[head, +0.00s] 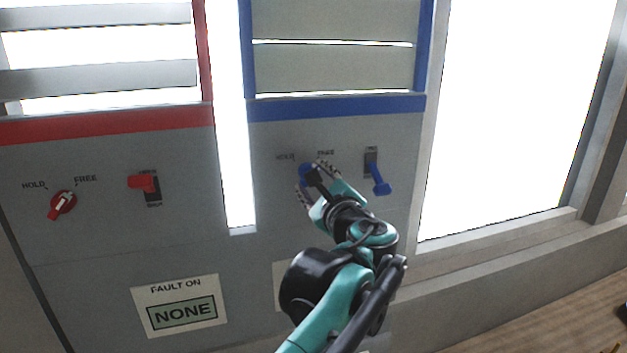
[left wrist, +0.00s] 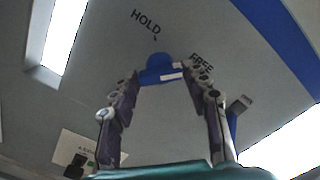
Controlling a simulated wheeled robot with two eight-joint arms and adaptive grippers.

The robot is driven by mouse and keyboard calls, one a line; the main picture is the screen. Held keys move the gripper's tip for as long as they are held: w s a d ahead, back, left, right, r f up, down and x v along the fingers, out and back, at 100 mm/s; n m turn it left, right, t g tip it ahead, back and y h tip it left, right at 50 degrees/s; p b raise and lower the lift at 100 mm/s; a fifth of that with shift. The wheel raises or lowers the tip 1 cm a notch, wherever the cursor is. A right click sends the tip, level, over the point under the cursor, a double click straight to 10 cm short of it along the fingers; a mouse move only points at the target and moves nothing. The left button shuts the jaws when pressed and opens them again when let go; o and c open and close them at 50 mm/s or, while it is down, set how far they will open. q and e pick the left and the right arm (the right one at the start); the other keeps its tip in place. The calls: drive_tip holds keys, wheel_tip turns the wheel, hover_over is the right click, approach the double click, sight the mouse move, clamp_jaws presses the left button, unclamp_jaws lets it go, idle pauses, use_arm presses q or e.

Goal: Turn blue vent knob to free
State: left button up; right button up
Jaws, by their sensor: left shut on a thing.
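The blue vent knob (head: 306,172) sits on the grey panel under the blue-framed louvre, below its HOLD and FREE labels. In the left wrist view the knob (left wrist: 158,66) shows a white mark on its right side, towards the FREE label (left wrist: 202,62); its exact angle is hard to tell. My left gripper (head: 310,180) is at the knob, its fingers on either side. In the left wrist view the fingertips (left wrist: 164,76) close on the knob. The fingers partly hide the knob in the head view. My right gripper is not in view.
A blue lever (head: 380,182) hangs close to the right of the knob. On the left panel are a red knob (head: 63,203), a red switch (head: 144,183) and a sign reading FAULT ON NONE (head: 181,306). A bright window (head: 510,110) is at right.

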use_arm(q)
drive_tip(key=shift+f+m, duration=0.1)
drive_tip(key=shift+m, duration=0.2)
idle(0.4)
drive_tip(key=o, duration=1.2)
drive_tip(key=shift+c, duration=0.2)
drive_tip(key=shift+s, duration=0.15)
drive_tip(key=v, duration=1.1)
drive_tip(key=shift+s+d, duration=0.2)
drive_tip(key=shift+s, duration=0.15)
